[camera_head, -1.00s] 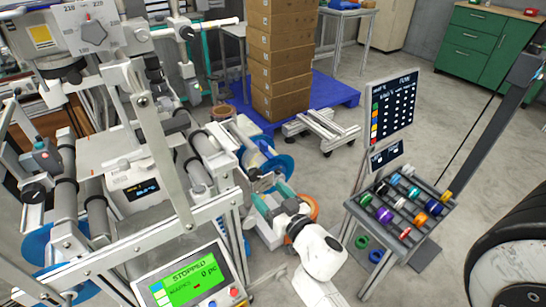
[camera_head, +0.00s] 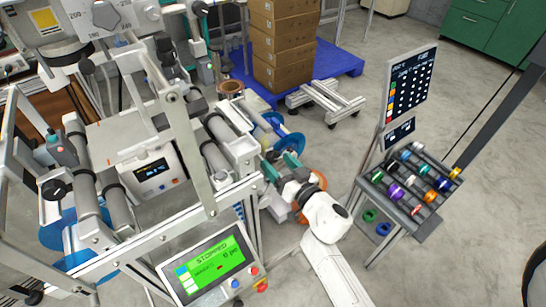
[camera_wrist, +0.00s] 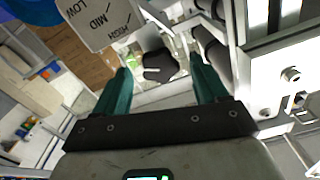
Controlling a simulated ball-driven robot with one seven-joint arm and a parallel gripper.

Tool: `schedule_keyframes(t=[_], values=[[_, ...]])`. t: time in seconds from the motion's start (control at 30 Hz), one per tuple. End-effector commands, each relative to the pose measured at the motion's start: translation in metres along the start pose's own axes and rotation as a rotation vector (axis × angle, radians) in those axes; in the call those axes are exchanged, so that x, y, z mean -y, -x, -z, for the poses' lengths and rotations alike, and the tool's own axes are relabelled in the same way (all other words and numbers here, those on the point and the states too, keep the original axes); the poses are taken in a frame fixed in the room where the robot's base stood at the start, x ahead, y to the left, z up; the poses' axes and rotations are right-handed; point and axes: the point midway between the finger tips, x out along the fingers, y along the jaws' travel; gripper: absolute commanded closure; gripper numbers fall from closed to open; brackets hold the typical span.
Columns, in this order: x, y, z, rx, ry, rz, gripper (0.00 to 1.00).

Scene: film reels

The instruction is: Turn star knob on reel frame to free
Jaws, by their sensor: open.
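In the wrist view a dark, lobed knob (camera_wrist: 160,66) shows between and beyond my fingers, beside a grey plate (camera_wrist: 88,20) marked LOW, MID and HIGH. No FREE mark is readable. My gripper (camera_wrist: 160,80) is open, with two teal fingers apart and nothing visibly held; contact with the knob cannot be told. In the head view my gripper (camera_head: 280,165) is at the right side of the reel frame (camera_head: 232,150), by a blue reel disc (camera_head: 290,147). The knob cannot be made out there, probably hidden by the gripper.
A control panel (camera_head: 215,262) reading STOPPED stands in front of the frame. A rack of coloured rolls (camera_head: 400,200) stands at right. An orange ring (camera_head: 314,198) is close behind my wrist.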

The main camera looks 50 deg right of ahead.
Motion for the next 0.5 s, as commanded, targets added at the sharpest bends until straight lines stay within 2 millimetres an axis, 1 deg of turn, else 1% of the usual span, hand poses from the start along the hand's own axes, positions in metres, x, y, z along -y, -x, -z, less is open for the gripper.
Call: schedule_keyframes(t=[0.03, 0.2, 0.33, 0.5], values=[[-0.001, -0.009, 0.0, -0.001, 0.001, -0.001, 0.28], [-0.001, -0.028, -0.001, -0.001, 0.001, -0.001, 0.28], [-0.001, -0.034, 0.0, 0.0, 0.001, -0.001, 0.28], [-0.001, -0.036, 0.0, 0.0, 0.001, -0.002, 0.28]])
